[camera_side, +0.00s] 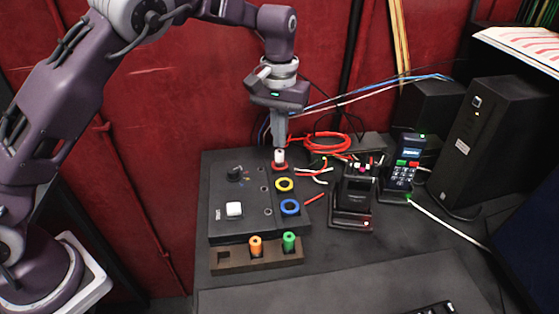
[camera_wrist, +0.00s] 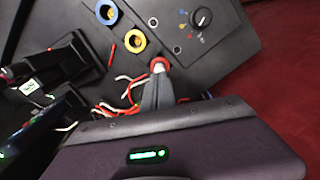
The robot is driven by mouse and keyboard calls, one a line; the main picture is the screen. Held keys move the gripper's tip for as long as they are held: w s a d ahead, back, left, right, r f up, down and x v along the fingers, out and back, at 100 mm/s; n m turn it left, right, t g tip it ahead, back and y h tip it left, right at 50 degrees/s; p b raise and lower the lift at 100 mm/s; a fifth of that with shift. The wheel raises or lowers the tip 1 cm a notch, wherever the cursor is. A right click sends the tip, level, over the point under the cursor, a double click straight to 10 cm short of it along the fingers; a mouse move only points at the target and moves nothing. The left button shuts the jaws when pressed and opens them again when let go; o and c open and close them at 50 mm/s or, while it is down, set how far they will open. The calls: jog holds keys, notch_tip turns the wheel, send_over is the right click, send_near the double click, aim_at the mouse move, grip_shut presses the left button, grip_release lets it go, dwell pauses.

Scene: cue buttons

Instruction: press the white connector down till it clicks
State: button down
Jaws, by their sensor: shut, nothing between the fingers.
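The white connector (camera_side: 280,156) stands upright in the red ring socket (camera_side: 280,167) at the back right of the black panel. My gripper (camera_side: 280,144) points straight down over it, shut and empty, with its fingertips at the connector's top. I cannot tell if they touch it. In the wrist view my gripper's fingers (camera_wrist: 158,76) cover most of the connector, and only a bit of white (camera_wrist: 158,68) shows inside the red ring (camera_wrist: 161,62).
The black panel (camera_side: 225,212) also bears a yellow ring (camera_side: 285,184), a blue ring (camera_side: 290,207), a knob (camera_side: 235,173) and a white button (camera_side: 234,209). A wooden rack (camera_side: 230,262) in front holds an orange plug (camera_side: 256,246) and a green plug (camera_side: 289,242). Loose red and white wires lie right of the sockets.

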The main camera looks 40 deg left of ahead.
aim_at(279, 152)
jog(key=shift+f, duration=1.05)
dwell(0.4)
jog(key=shift+r, duration=3.55)
jog(key=shift+r, duration=0.1)
jog(key=s+a+r+t+h, duration=0.1)
jog(key=s+a+r, duration=0.2)
jog(key=s+r, duration=0.4)
jog(key=s+a+r+t+h, duration=0.1)
jog(key=s+a+r+t, duration=0.1)
jog(key=s+r, duration=0.45)
jog(key=s+f+m+t+y, duration=0.1)
jog(key=s+f, duration=0.2)
jog(key=s, duration=0.7)
jog(key=s+a+f+m+t+y, duration=0.1)
jog(key=s+f+m, duration=0.1)
jog(key=s, duration=0.8)
jog(key=shift+a+f+t, duration=0.3)
jog(key=shift+f, duration=0.15)
